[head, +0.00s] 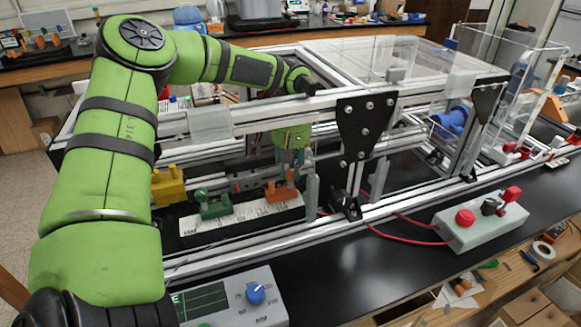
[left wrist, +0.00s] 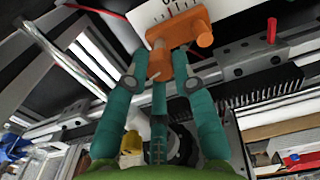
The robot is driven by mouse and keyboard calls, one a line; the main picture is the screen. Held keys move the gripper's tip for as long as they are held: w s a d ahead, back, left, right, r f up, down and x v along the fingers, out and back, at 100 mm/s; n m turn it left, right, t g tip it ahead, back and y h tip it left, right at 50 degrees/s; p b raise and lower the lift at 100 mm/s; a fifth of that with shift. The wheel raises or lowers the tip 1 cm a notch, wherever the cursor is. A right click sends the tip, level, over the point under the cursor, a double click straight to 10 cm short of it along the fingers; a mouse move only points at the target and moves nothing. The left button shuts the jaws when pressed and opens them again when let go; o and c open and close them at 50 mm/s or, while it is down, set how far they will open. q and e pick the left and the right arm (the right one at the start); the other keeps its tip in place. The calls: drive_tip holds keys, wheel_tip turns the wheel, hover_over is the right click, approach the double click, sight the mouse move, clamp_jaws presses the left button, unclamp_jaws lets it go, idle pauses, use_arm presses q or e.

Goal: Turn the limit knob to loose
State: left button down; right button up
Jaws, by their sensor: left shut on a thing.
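An orange clamp-like piece with a round knob end (head: 284,190) sits at the right part of a white ruled scale (head: 240,219) inside the extrusion frame. My left gripper (head: 291,164) reaches down through the frame onto it. In the left wrist view the teal fingers (left wrist: 160,68) are shut on the lower orange part (left wrist: 160,66), one on each side. The orange crossbar (left wrist: 180,27) and its round end show beyond the fingertips. Any marking for loose or tight is too small to read. My right gripper is not in view.
A green clamp (head: 214,206) and a yellow block (head: 168,186) stand left of the orange piece.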

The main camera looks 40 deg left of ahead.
use_arm(q)
drive_tip(key=shift+n, duration=0.4)
drive_tip(key=c, duration=1)
unclamp_jaws()
